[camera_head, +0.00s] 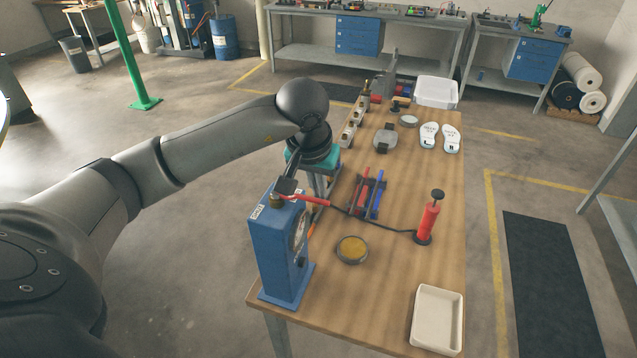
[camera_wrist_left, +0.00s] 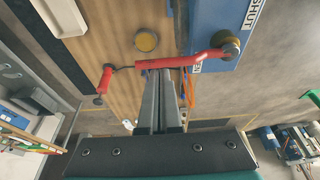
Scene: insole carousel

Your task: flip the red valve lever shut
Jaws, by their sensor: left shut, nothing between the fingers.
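The red valve lever (camera_head: 307,199) sits on top of a blue box (camera_head: 272,245). It reaches from a brass pivot toward the right in the head view. In the left wrist view the lever (camera_wrist_left: 180,61) crosses above my fingertips and lies beside a label partly covered by it, ending in "EN". The "SHUT" label (camera_wrist_left: 253,14) is on another side of the pivot (camera_wrist_left: 227,43). My left gripper (camera_head: 288,186) is shut and empty, its fingers close beside the lever; I cannot tell whether they touch. The left gripper (camera_wrist_left: 161,78) also shows in the wrist view. My right gripper is not in view.
The wooden table (camera_head: 390,255) carries a red hand pump (camera_head: 428,221) with a black hose, a round yellow dish (camera_head: 351,249), a cream tray (camera_head: 437,318) and a rack of red and blue tools (camera_head: 368,196). White insoles (camera_head: 440,136) lie farther back. Table space between dish and pump is free.

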